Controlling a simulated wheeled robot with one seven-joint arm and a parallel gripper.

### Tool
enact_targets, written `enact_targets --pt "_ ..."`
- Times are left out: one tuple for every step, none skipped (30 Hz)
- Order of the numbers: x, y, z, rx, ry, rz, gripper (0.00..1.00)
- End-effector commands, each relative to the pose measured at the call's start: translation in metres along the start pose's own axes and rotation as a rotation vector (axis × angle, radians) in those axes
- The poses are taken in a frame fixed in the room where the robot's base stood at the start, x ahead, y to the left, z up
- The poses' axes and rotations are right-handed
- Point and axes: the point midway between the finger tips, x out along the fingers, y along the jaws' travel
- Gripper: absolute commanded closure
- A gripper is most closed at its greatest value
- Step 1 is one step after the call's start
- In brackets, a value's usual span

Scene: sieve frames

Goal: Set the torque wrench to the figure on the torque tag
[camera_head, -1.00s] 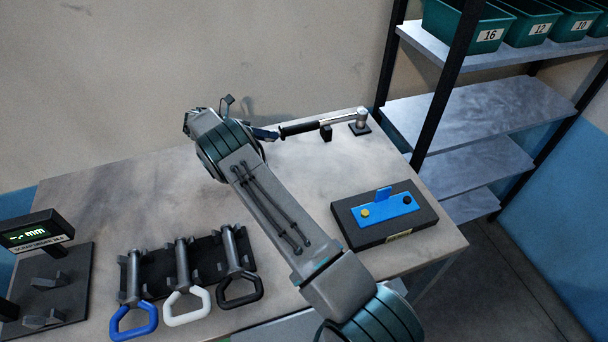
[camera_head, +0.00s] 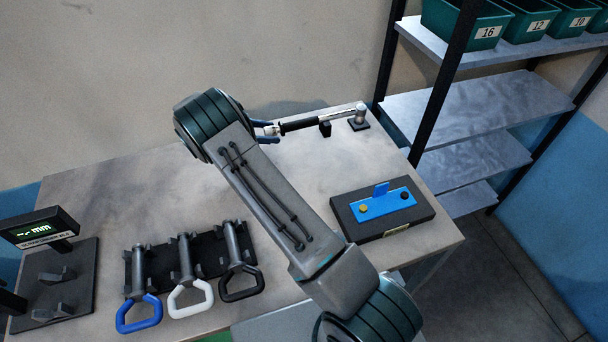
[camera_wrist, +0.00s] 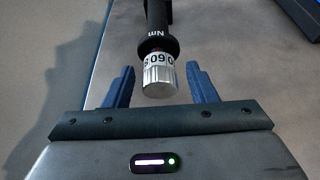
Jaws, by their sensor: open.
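The torque wrench (camera_head: 302,124) lies along the back of the table, its black handle toward my gripper and its silver head over a small dark block at right. In the wrist view the wrench handle (camera_wrist: 156,22) ends in a white number ring (camera_wrist: 158,59) and a silver knurled knob (camera_wrist: 158,80). The ring shows digits reading about "60" or "09", with "Nm" above. My gripper (camera_wrist: 160,88) is open, with its blue fingers on either side of the knob and gaps on both sides. In the head view its fingertips (camera_head: 268,131) are at the handle's left end. I cannot make out a torque tag.
A black box with a blue plate (camera_head: 375,207) sits at the table's right. Handled gauges (camera_head: 185,260) in blue, white and black lie in front, beside a display stand (camera_head: 42,230) at left. Shelves with numbered green bins (camera_head: 465,25) stand at back right.

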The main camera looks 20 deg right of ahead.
Motion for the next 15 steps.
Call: enact_targets --pt "-0.0008 -0.0007 0.0004 0.035 0.000 0.017 0.48" --pt "-0.0008 -0.0005 0.0003 0.058 0.000 0.027 0.48" --pt "-0.0004 -0.0008 0.0005 0.089 -0.001 0.039 0.48" --pt "-0.0002 -0.0007 0.0005 0.112 0.000 0.049 0.48" --pt "-0.0001 -0.0005 0.0004 0.134 -0.001 0.059 0.48" --pt "-0.0001 -0.0009 0.0002 0.165 -0.002 0.071 0.48" --pt "-0.0004 -0.0009 0.0000 0.187 0.000 0.082 0.48" --pt "-0.0007 -0.0007 0.0000 0.210 0.000 0.092 0.48" --pt "-0.0006 -0.0008 0.0001 0.239 -0.001 0.105 0.48" --pt "-0.0005 -0.0008 0.0001 0.262 -0.001 0.114 0.48" --pt "-0.0004 -0.0007 0.0002 0.284 0.001 0.124 0.48" --pt "-0.0002 -0.0008 0.0004 0.314 -0.001 0.136 0.48" --pt "-0.0001 -0.0008 0.0004 0.335 -0.002 0.146 0.48" --pt "-0.0003 -0.0008 0.0002 0.357 -0.001 0.155 0.48" --pt "-0.0006 -0.0008 -0.0001 0.386 0.000 0.168 0.48"
